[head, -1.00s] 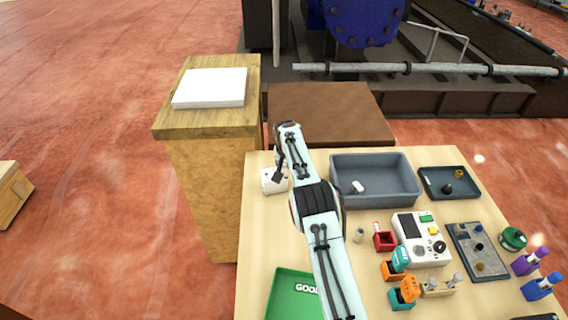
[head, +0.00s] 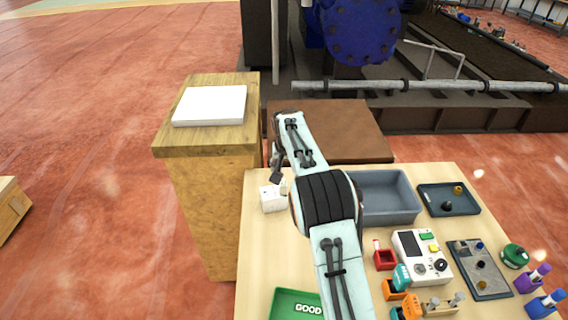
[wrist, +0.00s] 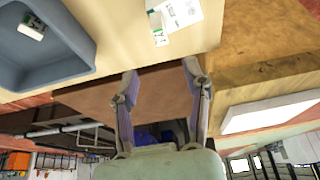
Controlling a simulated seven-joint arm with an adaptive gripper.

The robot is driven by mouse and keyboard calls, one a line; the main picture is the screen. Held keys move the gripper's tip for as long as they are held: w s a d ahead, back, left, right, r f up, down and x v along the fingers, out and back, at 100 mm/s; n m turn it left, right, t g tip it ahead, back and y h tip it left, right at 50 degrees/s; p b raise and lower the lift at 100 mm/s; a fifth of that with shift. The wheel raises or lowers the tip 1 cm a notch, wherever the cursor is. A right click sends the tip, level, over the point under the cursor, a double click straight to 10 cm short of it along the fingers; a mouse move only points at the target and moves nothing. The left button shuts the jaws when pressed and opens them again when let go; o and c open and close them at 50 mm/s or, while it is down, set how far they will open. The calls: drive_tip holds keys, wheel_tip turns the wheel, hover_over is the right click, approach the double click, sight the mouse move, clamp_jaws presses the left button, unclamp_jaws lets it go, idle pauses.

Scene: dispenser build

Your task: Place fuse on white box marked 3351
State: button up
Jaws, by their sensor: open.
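The white box (head: 270,201) stands at the back left of the table, and part of it shows in the wrist view (wrist: 187,10). A small white-and-green fuse (wrist: 158,27) is at one edge of the box; it shows in the head view (head: 284,187) as a small pale piece at the box's upper right. I cannot tell whether it rests fully on top or leans there. My gripper (wrist: 160,75) is open, with nothing between its fingers. In the head view it is just above and behind the box (head: 277,170), apart from the fuse. The number 3351 is not readable.
A grey bin (head: 392,199) is to the right, partly behind my arm; another white-and-green piece (wrist: 33,27) lies in it. A wooden stand with a white slab (head: 210,105) rises at the left. A green tray (head: 297,304) and several small devices fill the front and right.

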drive_tip(key=s+d+r+g, duration=0.15)
drive_tip(key=s+r, duration=0.35)
drive_tip(key=s, duration=0.5)
drive_tip(key=s+d+r+g, duration=0.1)
drive_tip(key=s+d+r, duration=0.2)
drive_tip(key=s+r, duration=0.45)
drive_tip(key=s+f+g, duration=0.1)
drive_tip(key=s+f, duration=0.1)
drive_tip(key=s, duration=1.2)
drive_tip(key=s+f+n+g, duration=0.1)
drive_tip(key=s+f, duration=0.2)
drive_tip(key=s, duration=1.1)
drive_tip(key=shift+d+f+y, duration=0.15)
drive_tip(key=shift+d+y, duration=0.25)
drive_tip(key=shift+d, duration=0.05)
drive_tip(key=shift+w, duration=0.1)
drive_tip(key=shift+o, duration=0.5)
